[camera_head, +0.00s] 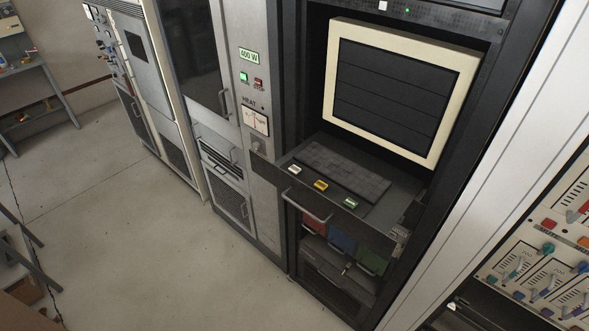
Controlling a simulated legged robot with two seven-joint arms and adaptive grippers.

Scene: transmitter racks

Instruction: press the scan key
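Three keys sit in a row along the front of a dark pull-out keyboard shelf (275,165) in the open rack: a white key (295,169), a yellow key (321,185) and a green key (350,203). Any labels by them are too small to read, so I cannot tell which is the scan key. A dark keyboard (345,172) lies behind them. A cream-framed monitor (397,92) with a dark screen stands above the shelf. Neither of my grippers is in view.
A handle (307,207) sticks out from the shelf front. Left of it, a grey cabinet has a green lit button (243,77), a red button (258,83) and a meter (255,120). A panel of coloured knobs (545,268) is at lower right. The floor (150,240) in front is clear.

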